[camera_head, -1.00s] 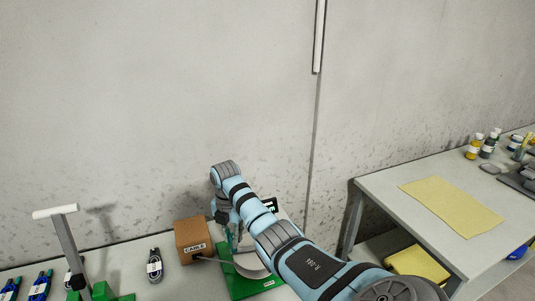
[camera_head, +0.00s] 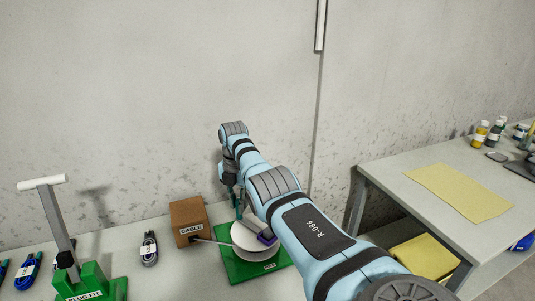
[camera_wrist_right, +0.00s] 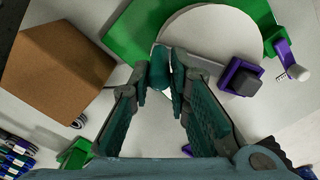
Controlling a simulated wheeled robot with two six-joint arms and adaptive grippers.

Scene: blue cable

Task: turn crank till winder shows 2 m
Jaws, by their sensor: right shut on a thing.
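The winder has a pale round drum (camera_head: 252,238) on a green base (camera_head: 234,272), on the bench in front of the wall. My right gripper (camera_head: 238,210) reaches over the drum's back left side from above. In the right wrist view my right gripper (camera_wrist_right: 168,62) is shut on a teal upright knob (camera_wrist_right: 159,70), which seems to be the crank's handle, over the drum's edge. The winder's readout is hidden behind my right arm. My left gripper is in neither view.
A brown box marked CABLE (camera_head: 188,222) stands left of the winder, with a pale cable running from it. A coiled cable (camera_head: 149,249) and a green press (camera_head: 90,288) are farther left. A table with a yellow mat (camera_head: 457,191) stands right.

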